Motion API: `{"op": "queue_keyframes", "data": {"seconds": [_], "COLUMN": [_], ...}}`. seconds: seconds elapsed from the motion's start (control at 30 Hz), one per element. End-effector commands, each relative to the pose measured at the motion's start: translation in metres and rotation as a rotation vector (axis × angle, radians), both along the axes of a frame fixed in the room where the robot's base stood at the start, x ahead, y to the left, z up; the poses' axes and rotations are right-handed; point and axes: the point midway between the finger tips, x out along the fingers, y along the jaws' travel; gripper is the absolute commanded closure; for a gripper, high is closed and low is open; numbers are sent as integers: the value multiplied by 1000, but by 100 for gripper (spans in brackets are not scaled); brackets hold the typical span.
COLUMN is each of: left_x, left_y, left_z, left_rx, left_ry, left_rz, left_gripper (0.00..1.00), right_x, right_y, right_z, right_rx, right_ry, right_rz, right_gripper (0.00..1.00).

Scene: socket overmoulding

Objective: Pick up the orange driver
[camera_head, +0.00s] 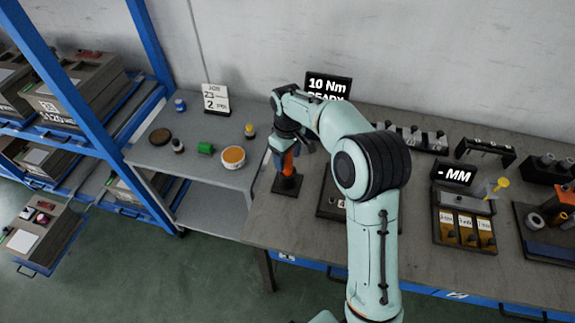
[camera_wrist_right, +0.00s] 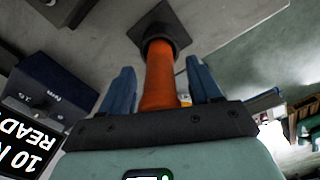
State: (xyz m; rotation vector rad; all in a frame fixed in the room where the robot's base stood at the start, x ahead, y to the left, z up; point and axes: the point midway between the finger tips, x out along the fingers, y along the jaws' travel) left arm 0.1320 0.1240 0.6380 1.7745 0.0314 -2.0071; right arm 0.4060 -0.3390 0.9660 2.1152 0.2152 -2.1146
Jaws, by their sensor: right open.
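The orange driver (camera_head: 288,163) stands upright on a small black square base (camera_head: 287,186) near the left end of the workbench. In the right wrist view the orange driver (camera_wrist_right: 159,75) runs between the two blue fingers, with its black base (camera_wrist_right: 159,28) beyond them. My right gripper (camera_head: 285,146) is at the driver from above. In the wrist view the right gripper (camera_wrist_right: 160,85) is open, with a finger on each side of the driver and gaps showing. The driver's upper part is hidden by the gripper. My left gripper is not in view.
A display reading "10 Nm READY" (camera_head: 327,87) stands behind my right arm. A lower grey shelf (camera_head: 205,170) with small jars lies to the left. Trays and racks, including a three-bin tray (camera_head: 465,246), stand on the workbench (camera_head: 300,240) to the right.

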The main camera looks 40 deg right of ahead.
Motion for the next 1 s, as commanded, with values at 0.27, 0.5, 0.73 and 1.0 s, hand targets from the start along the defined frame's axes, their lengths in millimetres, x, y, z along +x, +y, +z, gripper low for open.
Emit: {"op": "queue_keyframes", "data": {"seconds": [0.27,0.5,0.73,1.0], "left_x": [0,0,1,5], "left_y": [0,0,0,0], "left_z": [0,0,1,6], "left_rx": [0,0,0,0], "left_ry": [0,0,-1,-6], "left_rz": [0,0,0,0], "left_gripper": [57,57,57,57], "right_x": [0,1,1,1], "right_y": [0,0,0,-1], "right_z": [0,1,4,33], "right_rx": [0,-1,0,-1], "right_ry": [0,-2,-3,-6], "right_rz": [0,0,0,0], "right_gripper": [67,100,100,100]}}
